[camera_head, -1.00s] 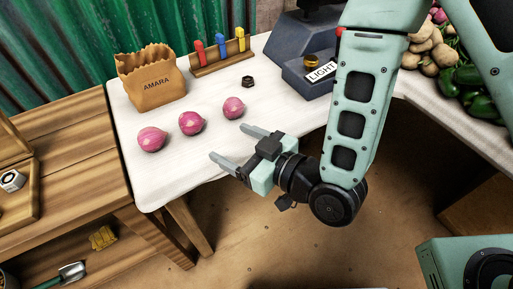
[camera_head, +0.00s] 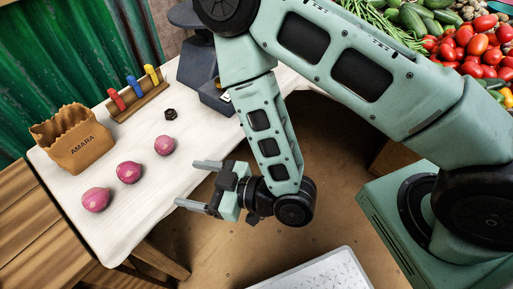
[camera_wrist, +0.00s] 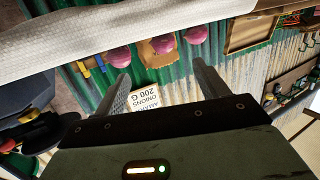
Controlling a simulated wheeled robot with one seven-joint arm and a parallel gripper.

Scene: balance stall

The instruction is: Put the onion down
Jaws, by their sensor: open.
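Three pink-purple onions stand apart in a row on the white-topped table: a near-left onion (camera_head: 96,199), a middle onion (camera_head: 129,172) and a far-right onion (camera_head: 164,146). The wrist view shows them upside down, at left (camera_wrist: 118,57), middle (camera_wrist: 163,43) and right (camera_wrist: 196,34). My gripper (camera_head: 186,184) is open and empty, at the table's front edge, right of the onions. Its fingers point towards them without touching any. A brown paper bag marked AMARA (camera_head: 78,144) stands behind the onions.
A white card reading AMARA ONIONS 200 G (camera_wrist: 146,100) shows in the wrist view. A rack with red, blue and yellow pegs (camera_head: 138,98) and a black nut (camera_head: 170,114) lie behind the onions. A dark scale is partly hidden by my arm. Vegetables fill the upper right.

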